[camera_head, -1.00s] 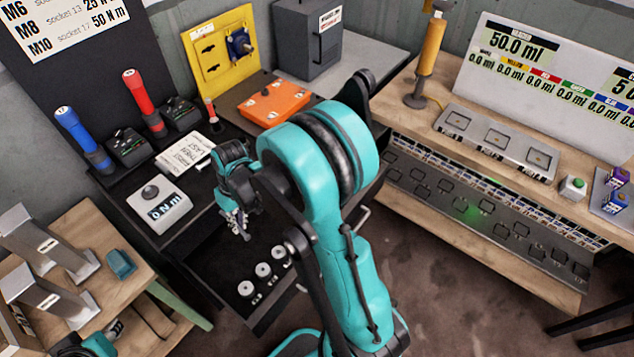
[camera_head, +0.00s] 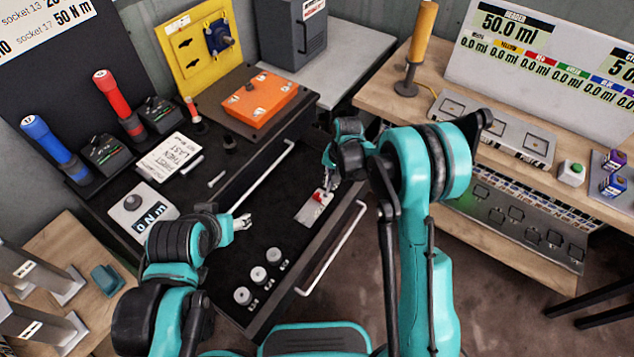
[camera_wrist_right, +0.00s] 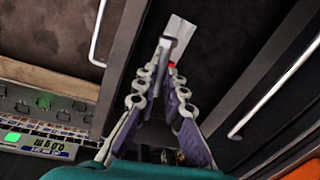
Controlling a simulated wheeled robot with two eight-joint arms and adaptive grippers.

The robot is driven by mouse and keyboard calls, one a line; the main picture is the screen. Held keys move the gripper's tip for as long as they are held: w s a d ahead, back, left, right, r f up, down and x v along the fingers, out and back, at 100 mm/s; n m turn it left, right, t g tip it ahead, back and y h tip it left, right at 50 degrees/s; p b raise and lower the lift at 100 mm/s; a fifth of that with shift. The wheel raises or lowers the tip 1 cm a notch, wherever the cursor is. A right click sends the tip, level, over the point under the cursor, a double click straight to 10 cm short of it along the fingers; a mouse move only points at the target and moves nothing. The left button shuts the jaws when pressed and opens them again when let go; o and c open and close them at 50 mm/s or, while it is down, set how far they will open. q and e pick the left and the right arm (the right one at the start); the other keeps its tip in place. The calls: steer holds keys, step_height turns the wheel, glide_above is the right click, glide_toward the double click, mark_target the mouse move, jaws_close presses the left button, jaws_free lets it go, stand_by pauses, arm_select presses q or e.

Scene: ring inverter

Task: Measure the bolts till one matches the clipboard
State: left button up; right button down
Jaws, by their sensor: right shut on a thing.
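My right gripper (camera_head: 329,180) is low over the right end of the open drawer, its fingers closed together at a small grey plate with a red part (camera_head: 313,207). In the right wrist view the fingertips (camera_wrist_right: 164,48) meet over this plate (camera_wrist_right: 180,36); what exactly is pinched is hard to see. My left gripper (camera_head: 243,222) is over the drawer's left part, its fingers too small to judge. A silver bolt-like piece (camera_head: 217,180) lies on the bench top. A white lettered sheet (camera_head: 170,156), perhaps the clipboard, lies left of it with a thin rod on its edge.
Several round metal pieces (camera_head: 258,275) sit near the front of the black drawer (camera_head: 215,275). The drawer's middle is clear.

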steer(key=w+a+f+m, duration=0.3)
steer(key=w+a+f, duration=0.15)
steer(key=a, duration=0.25)
steer(key=b, duration=0.7)
glide_above(309, 209)
steer(key=f, duration=1.3)
steer(key=shift+s+d+f, duration=0.15)
steer(key=shift+d, duration=0.2)
steer(key=shift+f+b, duration=1.2)
steer(key=shift+f, duration=0.15)
steer(key=c, duration=1.5)
jaws_free()
steer(key=shift+c, duration=0.2)
